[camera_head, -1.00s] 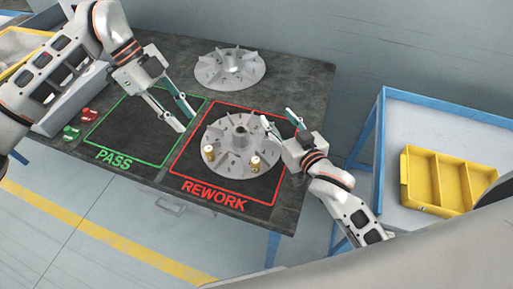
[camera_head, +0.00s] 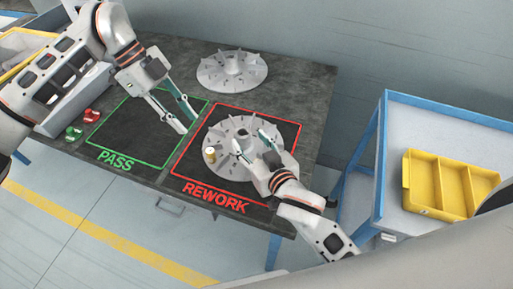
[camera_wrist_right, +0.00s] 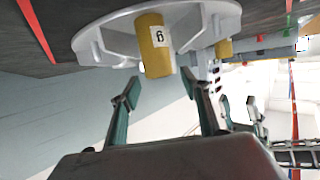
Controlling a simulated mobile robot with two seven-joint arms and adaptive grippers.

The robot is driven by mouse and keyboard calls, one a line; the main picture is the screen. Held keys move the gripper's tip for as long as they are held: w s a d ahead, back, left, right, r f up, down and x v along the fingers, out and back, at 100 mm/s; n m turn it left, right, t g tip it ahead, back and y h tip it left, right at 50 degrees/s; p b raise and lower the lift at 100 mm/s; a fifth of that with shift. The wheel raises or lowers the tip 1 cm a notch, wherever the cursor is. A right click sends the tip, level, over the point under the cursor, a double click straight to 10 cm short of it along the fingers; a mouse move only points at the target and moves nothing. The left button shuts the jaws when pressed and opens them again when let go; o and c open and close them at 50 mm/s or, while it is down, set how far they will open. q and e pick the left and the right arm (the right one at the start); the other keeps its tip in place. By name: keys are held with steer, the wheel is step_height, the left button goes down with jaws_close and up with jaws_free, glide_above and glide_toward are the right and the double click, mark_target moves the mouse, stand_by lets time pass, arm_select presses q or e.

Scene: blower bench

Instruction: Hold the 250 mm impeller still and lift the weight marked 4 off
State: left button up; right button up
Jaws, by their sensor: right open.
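A grey finned impeller (camera_head: 220,135) lies in the red REWORK square; no size marking is readable. A brass weight (camera_head: 210,155) sits on its left side. In the right wrist view, a brass weight (camera_wrist_right: 155,45) with a white label stands on the disc (camera_wrist_right: 100,42); its mark looks like a 6 or a 9. A second brass weight (camera_wrist_right: 224,48) shows further right. My right gripper (camera_head: 252,138) is open over the impeller's right side, hiding part of it; its fingers (camera_wrist_right: 160,88) are empty. My left gripper (camera_head: 188,123) is open and empty, left of the impeller.
Another impeller (camera_head: 232,70) lies at the back of the dark bench. The green PASS square (camera_head: 133,130) is bare. Red (camera_head: 92,115) and green (camera_head: 74,132) pieces lie at its left. A yellow divided bin (camera_head: 437,185) stands on the blue-framed table at right.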

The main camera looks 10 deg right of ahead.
mark_target(247, 137)
steer(key=shift+x, duration=1.65)
jaws_close()
steer(key=shift+d+f+p, duration=0.1)
steer(key=shift+f+p, duration=0.05)
steer(key=shift+p, duration=0.2)
